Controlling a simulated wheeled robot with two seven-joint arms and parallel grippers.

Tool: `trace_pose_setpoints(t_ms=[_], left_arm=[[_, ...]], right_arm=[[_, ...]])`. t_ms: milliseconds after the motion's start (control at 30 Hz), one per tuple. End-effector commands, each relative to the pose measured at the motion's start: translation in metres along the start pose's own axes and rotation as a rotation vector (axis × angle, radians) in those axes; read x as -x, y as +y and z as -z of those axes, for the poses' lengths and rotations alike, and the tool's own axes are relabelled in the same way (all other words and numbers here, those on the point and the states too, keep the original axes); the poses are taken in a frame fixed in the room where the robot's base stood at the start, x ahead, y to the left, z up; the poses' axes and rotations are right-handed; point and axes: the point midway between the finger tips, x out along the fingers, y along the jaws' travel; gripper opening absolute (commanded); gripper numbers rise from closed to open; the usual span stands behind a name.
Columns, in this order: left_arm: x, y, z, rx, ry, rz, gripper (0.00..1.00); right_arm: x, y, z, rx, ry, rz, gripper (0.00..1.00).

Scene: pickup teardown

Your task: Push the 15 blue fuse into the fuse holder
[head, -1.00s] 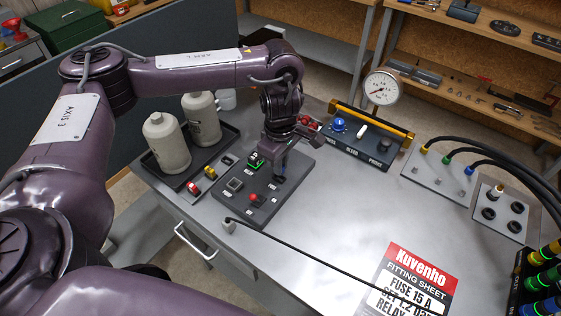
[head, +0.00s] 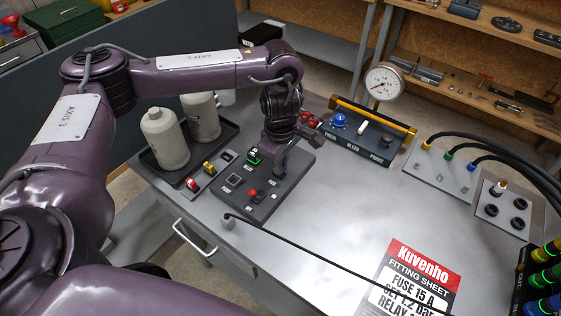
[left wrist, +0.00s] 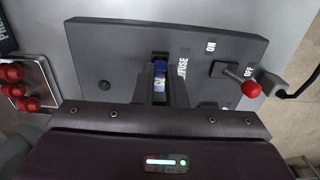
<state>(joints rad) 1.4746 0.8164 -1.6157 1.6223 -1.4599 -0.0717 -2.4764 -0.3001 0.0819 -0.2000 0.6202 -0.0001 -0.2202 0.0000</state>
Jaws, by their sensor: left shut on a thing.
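My left gripper (head: 279,172) points down at the dark control panel (head: 257,205) on the workbench. In the left wrist view its two fingers (left wrist: 161,88) are shut on the blue fuse (left wrist: 160,69), of which only a small blue part shows between them. The fuse is at the fuse holder spot beside the FUSE label on the panel (left wrist: 105,50). The fingers hide the holder, so I cannot tell how deep the fuse sits. The number on the fuse is not readable. My right gripper is not in view.
A blue-knobbed gauge unit (head: 355,138) is behind.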

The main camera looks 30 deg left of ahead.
Motion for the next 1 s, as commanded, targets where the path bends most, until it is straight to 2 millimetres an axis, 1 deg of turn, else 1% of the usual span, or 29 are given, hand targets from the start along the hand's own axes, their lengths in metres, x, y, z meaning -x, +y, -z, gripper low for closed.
trace_pose_setpoints(t_ms=[433,967,1000], left_arm=[[-0.0091,0.0001,-0.0001,0.000,0.000,0.000,0.00],[-0.0093,-0.0001,0.0001,0.000,0.000,0.000,0.00],[-0.0093,-0.0002,0.0001,0.000,0.000,0.001,0.15]], right_arm=[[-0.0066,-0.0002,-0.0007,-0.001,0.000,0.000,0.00],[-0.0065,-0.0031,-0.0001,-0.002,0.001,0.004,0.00],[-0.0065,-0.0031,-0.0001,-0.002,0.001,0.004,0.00]])
